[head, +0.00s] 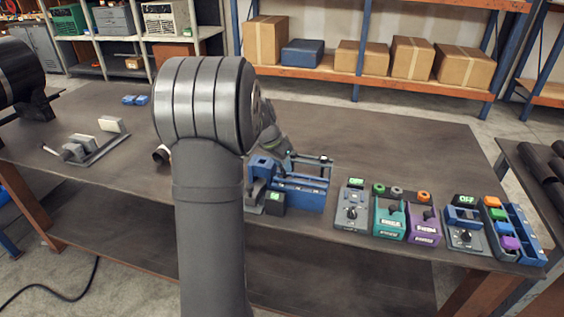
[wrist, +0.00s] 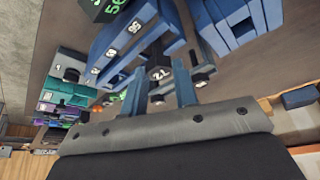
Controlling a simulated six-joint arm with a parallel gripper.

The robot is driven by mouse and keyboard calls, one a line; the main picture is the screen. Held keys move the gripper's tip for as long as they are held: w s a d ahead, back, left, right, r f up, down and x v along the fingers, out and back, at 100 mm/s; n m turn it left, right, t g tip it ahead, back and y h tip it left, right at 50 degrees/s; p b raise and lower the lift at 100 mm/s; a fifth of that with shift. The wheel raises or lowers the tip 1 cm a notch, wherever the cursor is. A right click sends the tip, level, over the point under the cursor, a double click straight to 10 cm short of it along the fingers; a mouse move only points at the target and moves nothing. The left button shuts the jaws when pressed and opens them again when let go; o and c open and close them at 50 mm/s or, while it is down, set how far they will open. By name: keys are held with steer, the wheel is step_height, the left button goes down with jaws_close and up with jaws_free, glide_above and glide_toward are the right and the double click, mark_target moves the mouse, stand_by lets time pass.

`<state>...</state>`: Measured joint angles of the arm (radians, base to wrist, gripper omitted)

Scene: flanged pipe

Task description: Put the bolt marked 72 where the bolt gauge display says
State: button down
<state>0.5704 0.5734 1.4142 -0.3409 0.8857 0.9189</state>
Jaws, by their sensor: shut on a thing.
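My gripper (wrist: 162,78) is shut on a dark bolt marked 72 (wrist: 160,73), whose head shows between the two blue fingers in the wrist view. A blue bolt fixture (wrist: 140,38) with white number labels lies alongside it; the labels are hard to read. The fixture (head: 298,195) also shows in the head view, just below my gripper (head: 300,157). A small dark display (wrist: 105,8) with green digits stands at the fixture's end, seen too in the head view (head: 272,198); its reading looks like 56 but is cut off.
To the right stand a grey dial box (head: 352,212), a teal box (head: 389,221), a purple box (head: 423,222), another dial box reading OFF (head: 465,230) and a tray of coloured blocks (head: 500,228). A grey clamp-like device (head: 90,145) stands left. The back of the table is mostly clear.

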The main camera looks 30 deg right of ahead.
mark_target(282, 167)
steer(key=shift+f, duration=1)
stand_by(0.3)
steer(key=c, duration=0.7)
jaws_free()
steer(key=shift+o, duration=0.2)
steer(key=shift+r, duration=3.55)
steer(key=shift+f, duration=0.1)
step_height(282, 167, down, 7)
